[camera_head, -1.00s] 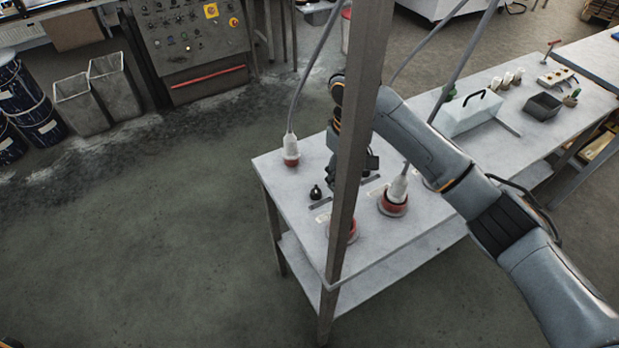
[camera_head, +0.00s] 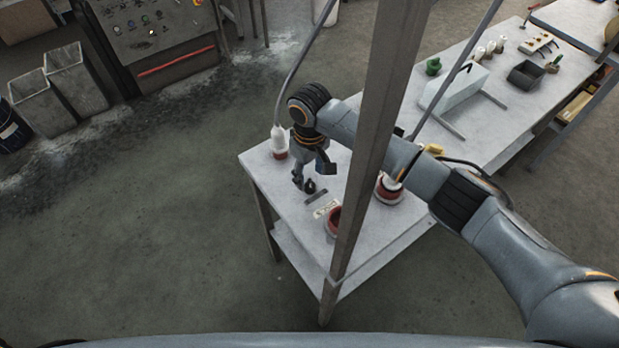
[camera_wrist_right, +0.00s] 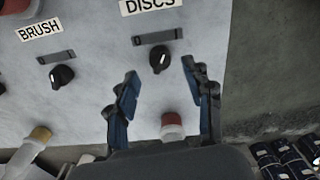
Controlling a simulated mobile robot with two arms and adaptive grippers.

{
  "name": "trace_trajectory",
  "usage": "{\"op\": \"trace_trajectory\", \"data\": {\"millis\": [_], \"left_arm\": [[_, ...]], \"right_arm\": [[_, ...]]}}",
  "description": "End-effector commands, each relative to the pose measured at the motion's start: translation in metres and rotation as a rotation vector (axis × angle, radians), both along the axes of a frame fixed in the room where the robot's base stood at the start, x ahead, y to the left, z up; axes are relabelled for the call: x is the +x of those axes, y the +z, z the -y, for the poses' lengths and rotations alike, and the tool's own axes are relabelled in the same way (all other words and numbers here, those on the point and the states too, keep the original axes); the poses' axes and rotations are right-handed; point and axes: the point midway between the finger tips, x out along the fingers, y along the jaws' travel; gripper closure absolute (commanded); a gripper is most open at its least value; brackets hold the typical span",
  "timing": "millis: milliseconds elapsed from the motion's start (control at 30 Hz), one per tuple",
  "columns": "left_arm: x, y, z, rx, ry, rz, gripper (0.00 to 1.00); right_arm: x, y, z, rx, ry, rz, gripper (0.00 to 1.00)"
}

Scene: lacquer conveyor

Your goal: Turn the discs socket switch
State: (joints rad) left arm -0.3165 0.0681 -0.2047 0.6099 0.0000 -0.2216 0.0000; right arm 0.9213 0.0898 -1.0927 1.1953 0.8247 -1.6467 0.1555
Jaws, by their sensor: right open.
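The discs switch (camera_wrist_right: 160,58) is a round black knob with a white mark, below a dark slot and the DISCS label (camera_wrist_right: 150,5) in the right wrist view. My right gripper (camera_wrist_right: 160,68) is open, with one blue-padded finger on each side of the knob's line. The knob shows in the gap near the fingertips; I see no contact. In the head view my right gripper (camera_head: 302,182) points down at the table's left corner, beside the small dark knob (camera_head: 311,187). My left gripper is not in view.
The brush switch (camera_wrist_right: 62,76) is left of the discs switch in the wrist view. A red-and-white plug (camera_wrist_right: 172,125) shows between the fingers; in the head view it (camera_head: 279,142) stands behind the gripper. A metal post (camera_head: 378,130) crosses in front of the table (camera_head: 400,240).

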Motion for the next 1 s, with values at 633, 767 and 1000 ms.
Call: {"op": "trace_trajectory", "data": {"millis": [633, 767, 1000], "left_arm": [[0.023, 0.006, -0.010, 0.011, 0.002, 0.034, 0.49], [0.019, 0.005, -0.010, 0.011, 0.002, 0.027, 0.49], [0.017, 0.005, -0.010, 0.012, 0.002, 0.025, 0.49]], "right_arm": [[0.000, -0.039, 0.000, 0.000, 0.001, 0.001, 0.51], [0.000, -0.039, 0.000, 0.000, 0.001, 0.001, 0.77], [0.000, -0.039, 0.000, 0.001, 0.002, 0.001, 1.00]]}}
